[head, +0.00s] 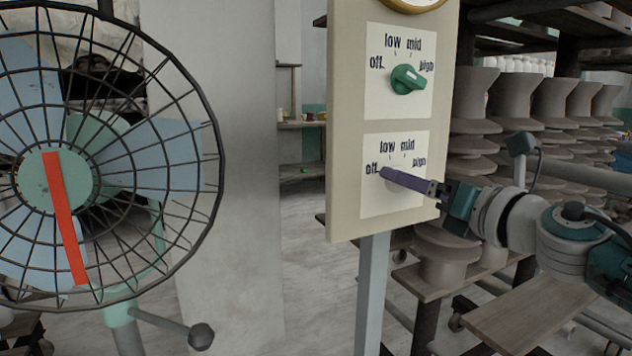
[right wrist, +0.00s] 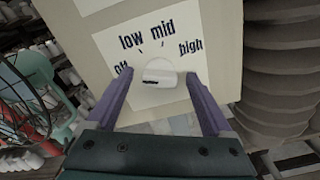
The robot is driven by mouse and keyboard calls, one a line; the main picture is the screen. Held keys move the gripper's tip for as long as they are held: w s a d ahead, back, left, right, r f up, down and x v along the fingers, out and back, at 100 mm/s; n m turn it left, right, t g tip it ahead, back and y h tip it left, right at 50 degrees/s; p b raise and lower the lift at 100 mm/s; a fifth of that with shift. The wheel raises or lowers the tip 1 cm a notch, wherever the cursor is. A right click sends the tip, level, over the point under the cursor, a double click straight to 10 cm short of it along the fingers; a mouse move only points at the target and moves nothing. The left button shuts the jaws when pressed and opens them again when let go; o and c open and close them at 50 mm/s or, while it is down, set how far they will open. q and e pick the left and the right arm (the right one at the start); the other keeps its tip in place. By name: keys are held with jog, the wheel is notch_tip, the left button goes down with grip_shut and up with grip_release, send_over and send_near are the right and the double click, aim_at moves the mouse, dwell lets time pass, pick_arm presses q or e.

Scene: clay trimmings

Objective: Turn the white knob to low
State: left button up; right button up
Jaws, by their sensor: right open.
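The white knob (right wrist: 160,72) sits on the lower dial plate (head: 369,205), under the labels off, low, mid and high. In the right wrist view it lies between the two purple fingers of my right gripper (right wrist: 158,80), with a gap on each side. A dark mark shows on its lower left; I cannot surely tell which label it points to. In the head view my right gripper (head: 386,176) reaches in from the right, open, its fingers hiding most of the knob. My left gripper is not in view.
A green knob (head: 405,80) on the upper dial plate of the same cream board (head: 345,130) is tilted toward high. A caged fan (head: 70,180) with a red strip stands at left. Shelves with stacked grey clay pieces (head: 475,95) stand close at right.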

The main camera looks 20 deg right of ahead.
grip_shut()
dwell(0.7)
jog(key=shift+m, duration=0.4)
jog(key=m+p, duration=0.2)
jog(key=m, duration=0.6)
jog(key=shift+f, duration=0.1)
dwell(0.5)
